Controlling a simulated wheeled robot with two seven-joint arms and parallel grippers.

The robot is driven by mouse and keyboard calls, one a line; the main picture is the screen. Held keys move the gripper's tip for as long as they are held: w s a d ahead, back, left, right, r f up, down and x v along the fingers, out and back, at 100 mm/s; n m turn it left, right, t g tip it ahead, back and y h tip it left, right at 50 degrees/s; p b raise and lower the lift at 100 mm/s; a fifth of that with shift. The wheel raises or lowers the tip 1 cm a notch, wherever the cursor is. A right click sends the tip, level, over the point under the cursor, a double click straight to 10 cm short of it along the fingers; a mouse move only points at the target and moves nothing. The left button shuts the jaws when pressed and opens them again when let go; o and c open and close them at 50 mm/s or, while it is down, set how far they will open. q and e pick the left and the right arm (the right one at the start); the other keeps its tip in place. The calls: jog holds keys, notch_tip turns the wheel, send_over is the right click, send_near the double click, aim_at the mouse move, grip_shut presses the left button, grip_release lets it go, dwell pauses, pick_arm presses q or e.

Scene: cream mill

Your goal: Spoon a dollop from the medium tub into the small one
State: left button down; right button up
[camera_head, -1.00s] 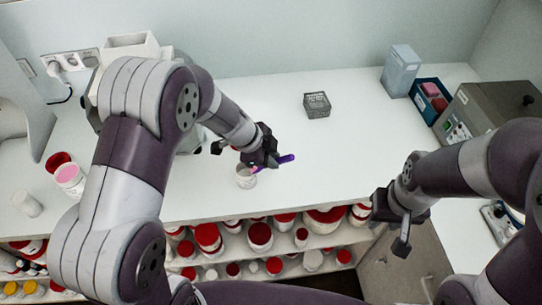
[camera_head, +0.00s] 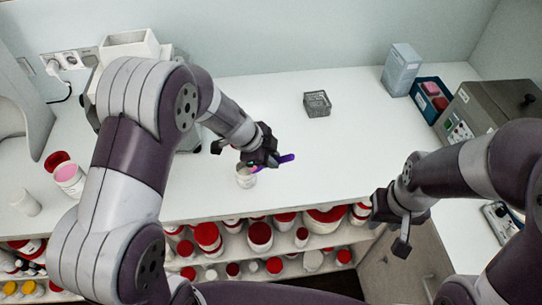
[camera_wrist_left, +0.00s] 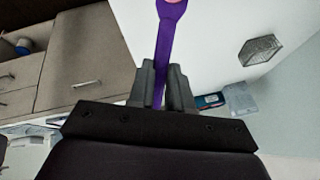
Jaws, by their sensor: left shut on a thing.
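My left gripper (camera_head: 262,158) is shut on a purple spoon (camera_head: 287,159), whose handle sticks out to the right. In the left wrist view the spoon (camera_wrist_left: 164,40) runs up from between the fingers (camera_wrist_left: 160,88), with pink cream at its far end. The small tub (camera_head: 246,179), whitish, stands on the counter just below the left gripper. The spoon's pink end is close to its mouth; whether it touches cannot be told. The medium tub (camera_head: 69,181), white with pink cream inside, stands open at the far left. My right gripper (camera_head: 393,222) is open and empty, at the counter's front right.
A red lid (camera_head: 56,158) lies behind the medium tub, and a white cylinder (camera_head: 26,204) stands to its left. A grey wire basket (camera_head: 317,104), a grey-blue box (camera_head: 401,70) and a blue bin (camera_head: 429,100) stand further back. The counter's middle is clear.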

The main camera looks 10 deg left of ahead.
pick_arm(q)
jog(key=shift+f+b, duration=0.1)
jog(key=shift+b, duration=0.5)
dwell(1.3)
jog(key=shift+s+d+b, duration=0.1)
jog(key=shift+d+b, duration=0.15)
jog(key=shift+b, duration=0.25)
dwell(0.4)
jog(key=shift+r+p, duration=1.2)
jog(key=shift+r, duration=1.9)
jog(key=shift+f, duration=0.1)
